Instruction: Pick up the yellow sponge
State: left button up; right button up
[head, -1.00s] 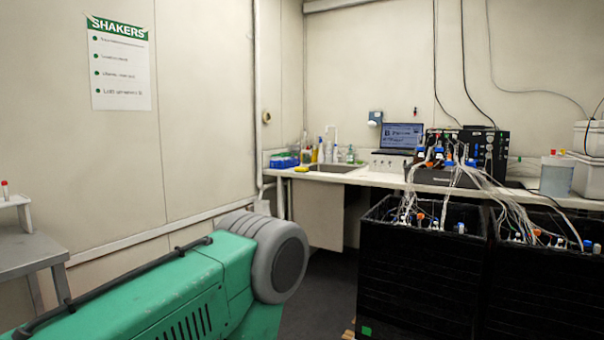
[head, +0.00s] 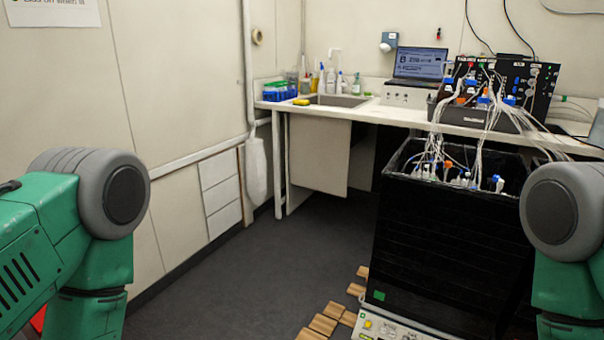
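The yellow sponge (head: 301,102) is small in the head view and lies on the white counter (head: 352,113) at its left end, near the front edge. It is just left of the sink (head: 338,100) and in front of the blue rack (head: 279,91). My green and grey arm links show at the left and right edges of the view. Both grippers are out of the picture, so their state is hidden. The sponge is well away from both visible arm parts.
Bottles (head: 331,82) stand behind the sink, with a laptop (head: 419,64) to the right. A tall black shaker box (head: 444,248) with many tubes stands at front right. Wooden slats (head: 323,324) lie on the floor. The dark floor (head: 238,275) at centre left is clear.

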aim_at(299, 103)
jog(key=i+u, duration=0.35)
jog(key=i, duration=1.85)
jog(key=j, duration=0.1)
